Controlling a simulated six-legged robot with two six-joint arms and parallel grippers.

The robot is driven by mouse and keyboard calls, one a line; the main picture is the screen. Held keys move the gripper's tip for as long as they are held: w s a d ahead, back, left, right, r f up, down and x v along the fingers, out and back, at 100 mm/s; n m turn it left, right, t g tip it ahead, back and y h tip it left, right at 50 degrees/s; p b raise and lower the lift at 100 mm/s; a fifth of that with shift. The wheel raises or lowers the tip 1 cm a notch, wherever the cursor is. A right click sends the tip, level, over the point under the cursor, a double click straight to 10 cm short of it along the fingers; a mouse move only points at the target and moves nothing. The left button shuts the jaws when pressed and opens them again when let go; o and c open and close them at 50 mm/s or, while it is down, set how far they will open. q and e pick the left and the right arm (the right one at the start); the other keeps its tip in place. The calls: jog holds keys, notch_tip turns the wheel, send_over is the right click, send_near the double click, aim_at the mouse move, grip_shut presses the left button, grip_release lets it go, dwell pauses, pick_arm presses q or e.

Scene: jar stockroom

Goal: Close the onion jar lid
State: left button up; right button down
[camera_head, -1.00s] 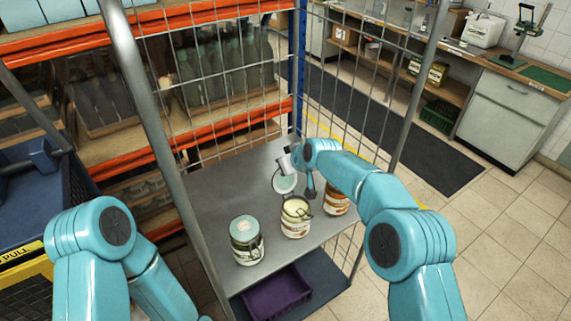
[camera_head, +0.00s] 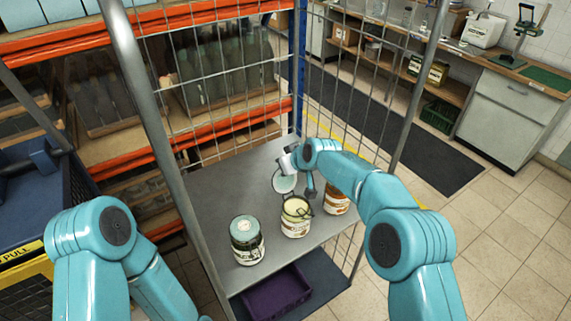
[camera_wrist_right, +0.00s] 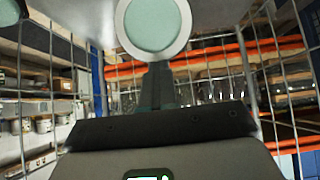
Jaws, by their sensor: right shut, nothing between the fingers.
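An open jar (camera_head: 296,222) with a pale label stands in the middle of the trolley's grey shelf; I cannot read whether it is the onion jar. Its round lid (camera_head: 284,181), pale teal with a light rim, stands raised behind the mouth, and a wire clasp shows at the jar's top. In the right wrist view the lid (camera_wrist_right: 153,25) is at the top, just beyond my shut, empty fingers (camera_wrist_right: 157,85). My right gripper (camera_head: 310,190) hangs to the right of the lid, above the jar's back right; contact is unclear. My left gripper is out of view.
A teal-lidded closed jar (camera_head: 247,243) stands left of the open jar. Another jar (camera_head: 336,200) on the right is partly hidden by my right arm. Wire mesh walls and grey posts (camera_head: 148,110) enclose the shelf. A purple crate (camera_head: 275,294) sits below.

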dwell(0.3)
jog(key=c, duration=1)
grip_release()
jog(key=shift+c, duration=0.2)
jog(key=b+v, duration=0.5)
jog(key=v, duration=1.1)
jog(key=shift+s, duration=0.15)
jog(key=shift+d, duration=0.1)
